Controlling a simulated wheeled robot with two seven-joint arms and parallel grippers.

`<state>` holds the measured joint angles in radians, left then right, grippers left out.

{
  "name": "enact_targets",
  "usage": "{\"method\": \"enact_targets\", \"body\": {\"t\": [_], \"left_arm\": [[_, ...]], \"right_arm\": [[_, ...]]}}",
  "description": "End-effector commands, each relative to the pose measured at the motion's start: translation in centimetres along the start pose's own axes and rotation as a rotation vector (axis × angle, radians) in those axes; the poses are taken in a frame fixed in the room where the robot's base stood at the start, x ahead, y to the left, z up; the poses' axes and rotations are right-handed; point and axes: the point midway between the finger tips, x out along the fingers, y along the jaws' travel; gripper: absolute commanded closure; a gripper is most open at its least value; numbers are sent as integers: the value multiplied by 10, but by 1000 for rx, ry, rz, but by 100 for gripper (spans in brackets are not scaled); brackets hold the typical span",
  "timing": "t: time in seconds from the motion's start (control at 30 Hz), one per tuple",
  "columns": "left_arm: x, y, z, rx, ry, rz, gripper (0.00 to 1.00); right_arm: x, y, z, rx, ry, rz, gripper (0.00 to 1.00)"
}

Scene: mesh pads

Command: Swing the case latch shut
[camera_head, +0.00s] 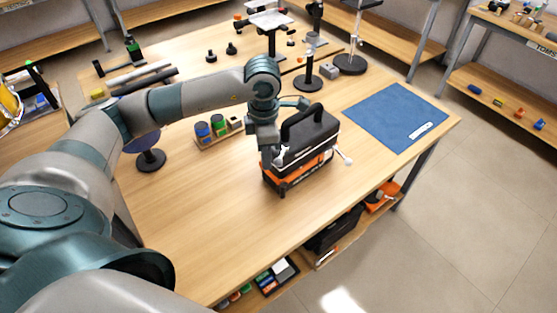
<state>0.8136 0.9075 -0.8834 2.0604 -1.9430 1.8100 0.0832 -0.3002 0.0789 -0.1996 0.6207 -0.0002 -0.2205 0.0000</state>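A black and orange case (308,142) with a raised black handle stands upright on the wooden table. A small light-coloured latch piece (344,156) sticks out from its right end. My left arm reaches in from the left, and my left gripper (277,163) points down at the left end of the case, touching or very close to it. Pale fingers show there beside a light metal part, and I cannot tell whether they are shut on anything. The gripper hides part of the case's left end. My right gripper is not in view.
A blue mat (394,115) with a white label lies to the right of the case. A small wooden tray (220,137) with coloured containers stands to the left. Black stands (308,82) are behind. The front of the table (220,230) is clear.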

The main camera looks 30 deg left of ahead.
Motion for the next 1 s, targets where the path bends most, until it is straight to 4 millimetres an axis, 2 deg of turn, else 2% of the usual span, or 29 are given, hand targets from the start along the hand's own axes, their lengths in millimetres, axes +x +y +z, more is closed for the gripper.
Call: {"method": "enact_targets", "body": {"t": [0.37, 1.0], "left_arm": [[0, 0, 1, 0, -1, 0, 100], [1, -3, 20, 0, -2, -1, 100]], "right_arm": [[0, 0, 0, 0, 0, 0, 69], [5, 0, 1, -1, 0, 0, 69]]}}
